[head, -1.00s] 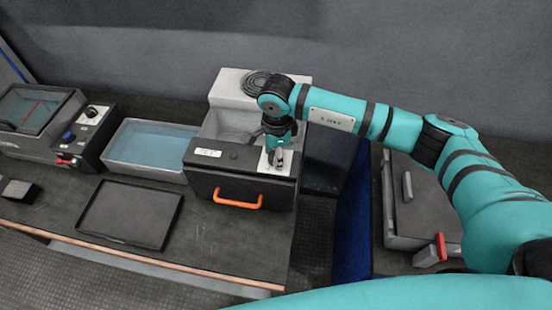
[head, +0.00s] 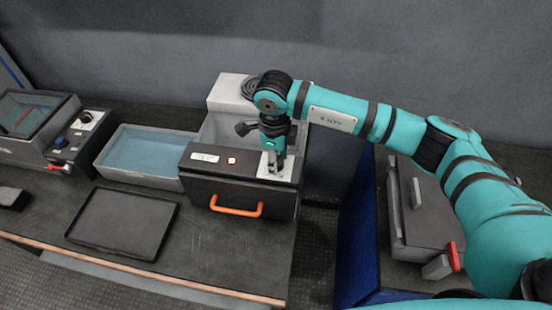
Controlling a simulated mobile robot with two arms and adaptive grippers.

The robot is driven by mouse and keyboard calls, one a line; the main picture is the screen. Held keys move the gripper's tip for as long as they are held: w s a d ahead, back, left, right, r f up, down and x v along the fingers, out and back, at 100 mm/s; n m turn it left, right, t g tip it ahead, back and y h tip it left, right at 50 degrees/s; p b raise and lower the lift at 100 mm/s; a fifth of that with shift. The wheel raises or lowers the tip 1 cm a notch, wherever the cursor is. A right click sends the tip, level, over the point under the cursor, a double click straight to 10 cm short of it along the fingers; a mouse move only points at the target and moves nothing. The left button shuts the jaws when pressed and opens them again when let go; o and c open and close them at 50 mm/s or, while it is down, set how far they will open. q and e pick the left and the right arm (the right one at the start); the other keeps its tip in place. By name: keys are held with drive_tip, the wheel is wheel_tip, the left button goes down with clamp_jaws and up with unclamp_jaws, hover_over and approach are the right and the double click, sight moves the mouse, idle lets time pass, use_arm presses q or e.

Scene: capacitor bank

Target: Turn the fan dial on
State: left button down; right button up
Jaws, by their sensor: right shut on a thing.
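A black box with an orange handle (head: 236,210) stands near the right end of the bench. My right gripper (head: 272,170) points down onto this plate and is shut on the fan dial there. The fingers mostly hide the dial, so its exact angle cannot be read. My left gripper is not in view.
A water-filled tray (head: 112,172) and an empty black tray (head: 78,236) lie left of the box. A control box with a black knob (head: 85,117) stands farther left. A grey case with a red latch (head: 440,264) is at the right, past a gap.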

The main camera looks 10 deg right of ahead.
drive_tip(key=shift+w+r, duration=0.1)
drive_tip(key=o, duration=1.1)
drive_tip(key=shift+o, duration=0.2)
wheel_tip(320, 180, up, 12)
drive_tip(key=shift+s+a, duration=0.15)
drive_tip(key=shift+s, duration=0.25)
